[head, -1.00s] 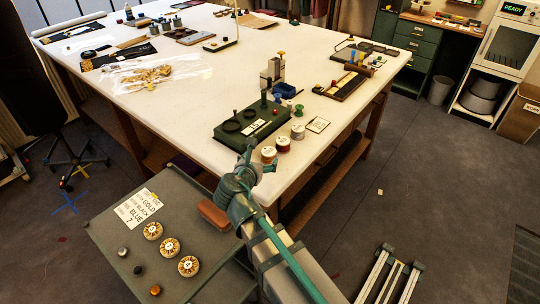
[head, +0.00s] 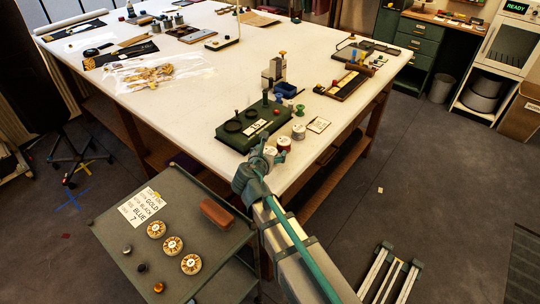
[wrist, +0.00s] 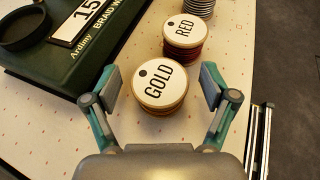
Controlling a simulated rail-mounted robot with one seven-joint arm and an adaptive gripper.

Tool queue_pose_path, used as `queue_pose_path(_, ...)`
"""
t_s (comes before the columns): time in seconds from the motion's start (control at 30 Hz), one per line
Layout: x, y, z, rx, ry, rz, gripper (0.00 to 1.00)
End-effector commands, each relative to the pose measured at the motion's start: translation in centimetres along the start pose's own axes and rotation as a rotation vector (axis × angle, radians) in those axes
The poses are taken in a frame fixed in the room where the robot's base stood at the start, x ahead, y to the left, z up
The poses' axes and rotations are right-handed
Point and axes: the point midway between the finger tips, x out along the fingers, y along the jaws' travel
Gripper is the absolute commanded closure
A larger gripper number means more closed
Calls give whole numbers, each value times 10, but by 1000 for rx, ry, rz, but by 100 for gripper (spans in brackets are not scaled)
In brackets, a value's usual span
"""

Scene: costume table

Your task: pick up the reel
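The gold reel (wrist: 160,86) has a white round top marked GOLD and stands upright on the table. In the wrist view my gripper (wrist: 161,82) is open, with one finger on each side of this reel; no contact shows. In the head view my gripper (head: 263,148) is at the table's near corner and hides part of the gold reel. The red reel (wrist: 185,33), marked RED, stands just beyond it. A third reel with grey winding (wrist: 200,6) is cut off at the top of the wrist view.
A green braid winder (wrist: 80,58) stands close to the left of the reels. A card (head: 318,125) lies to their right. The grey cart (head: 190,213) below holds a label sheet (head: 142,206), several knobs and a red-brown block (head: 216,213). The table edge is close by.

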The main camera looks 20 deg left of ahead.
Motion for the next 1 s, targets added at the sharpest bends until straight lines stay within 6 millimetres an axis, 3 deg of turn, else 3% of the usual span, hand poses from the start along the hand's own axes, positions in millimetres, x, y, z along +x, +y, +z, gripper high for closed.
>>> queue_pose_path(0.03, 0, 0, 0, 0, 0, 0, 25)
queue_pose_path(0.37, 0, 0, 0, 0, 0, 0, 80)
queue_pose_path(0.77, -1, 0, 2, 1, 0, 0, 82)
queue_pose_path(1.0, -7, 0, 16, 2, -2, 1, 82)
